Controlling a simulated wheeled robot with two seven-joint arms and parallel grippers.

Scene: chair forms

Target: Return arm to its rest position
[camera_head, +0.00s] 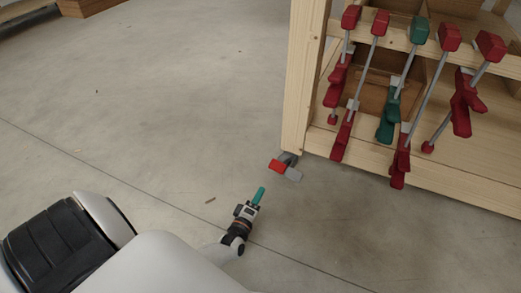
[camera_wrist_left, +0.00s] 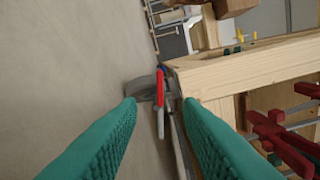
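My left gripper (camera_head: 260,194) is in the lower middle of the head view, with its teal fingers pointing up and slightly right toward the foot of a wooden bench. In the left wrist view its two ribbed teal fingers (camera_wrist_left: 160,102) stand wide apart with nothing held between them. Beyond the fingertips is a grey caster with a red lever (camera_head: 283,168) under the bench leg; it also shows in the wrist view (camera_wrist_left: 160,90). The gripper is apart from it in the head view. My right gripper is in neither view.
The wooden bench (camera_head: 303,85) stands at the upper right. Several red clamps (camera_head: 403,158) and a green clamp (camera_head: 388,120) hang on its front. Bare concrete floor (camera_head: 180,90) lies open to the left. Other wooden furniture (camera_head: 85,5) is at the far upper left.

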